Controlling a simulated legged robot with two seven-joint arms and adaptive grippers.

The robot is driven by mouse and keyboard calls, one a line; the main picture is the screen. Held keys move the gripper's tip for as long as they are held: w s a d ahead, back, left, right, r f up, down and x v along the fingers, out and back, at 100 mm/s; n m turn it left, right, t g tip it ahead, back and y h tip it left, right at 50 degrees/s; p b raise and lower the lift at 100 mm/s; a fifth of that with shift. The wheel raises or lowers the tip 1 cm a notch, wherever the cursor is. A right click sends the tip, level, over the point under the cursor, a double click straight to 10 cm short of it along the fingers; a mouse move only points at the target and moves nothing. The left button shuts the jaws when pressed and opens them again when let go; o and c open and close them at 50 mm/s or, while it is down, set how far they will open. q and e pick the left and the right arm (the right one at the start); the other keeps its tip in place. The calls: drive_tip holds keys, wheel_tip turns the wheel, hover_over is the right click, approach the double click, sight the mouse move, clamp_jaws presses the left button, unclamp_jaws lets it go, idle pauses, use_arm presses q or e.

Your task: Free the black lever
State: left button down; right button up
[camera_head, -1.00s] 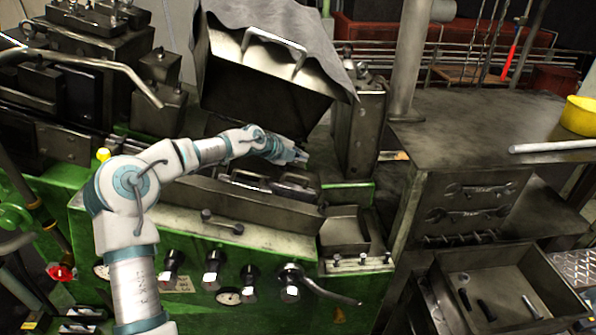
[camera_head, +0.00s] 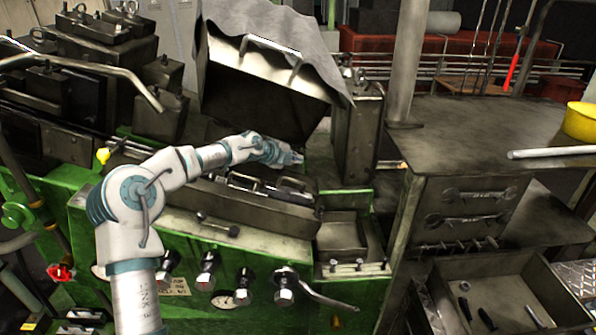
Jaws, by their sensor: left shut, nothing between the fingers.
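My left gripper (camera_head: 294,158) reaches in from the left over the green machine (camera_head: 215,240). Its fingers look shut and empty, in front of the dark opening under the raised hood (camera_head: 262,85). Just below and nearer are dark bar-shaped parts (camera_head: 275,187) in the machine's trough. A short dark lever with knobbed ends (camera_head: 217,224) is on the front ledge, and a crank lever (camera_head: 325,297) sticks out at the lower right front. I cannot tell which of these is the black lever. The gripper appears apart from all of them. My right gripper is not in view.
A dark upright block (camera_head: 357,135) stands right of the gripper. A metal bench (camera_head: 470,130) with a yellow bowl (camera_head: 582,122) is at the right, above an open drawer (camera_head: 505,290) holding loose bolts.

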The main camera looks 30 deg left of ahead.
use_arm(q)
drive_tip(key=s+a+r, duration=0.2)
drive_tip(key=s, duration=0.1)
drive_tip(key=s+a+r, duration=0.1)
drive_tip(key=s, duration=0.1)
drive_tip(key=s+r, duration=0.1)
drive_tip(key=s+d+r, duration=0.1)
drive_tip(key=s, duration=0.1)
drive_tip(key=s+d+r, duration=0.1)
drive_tip(key=shift+s+d+r, duration=0.1)
drive_tip(key=shift+s+r, duration=0.1)
drive_tip(key=shift+s, duration=0.05)
drive_tip(key=shift+s+d+r, duration=0.15)
drive_tip(key=shift+d+r, duration=0.05)
drive_tip(key=shift+d, duration=0.05)
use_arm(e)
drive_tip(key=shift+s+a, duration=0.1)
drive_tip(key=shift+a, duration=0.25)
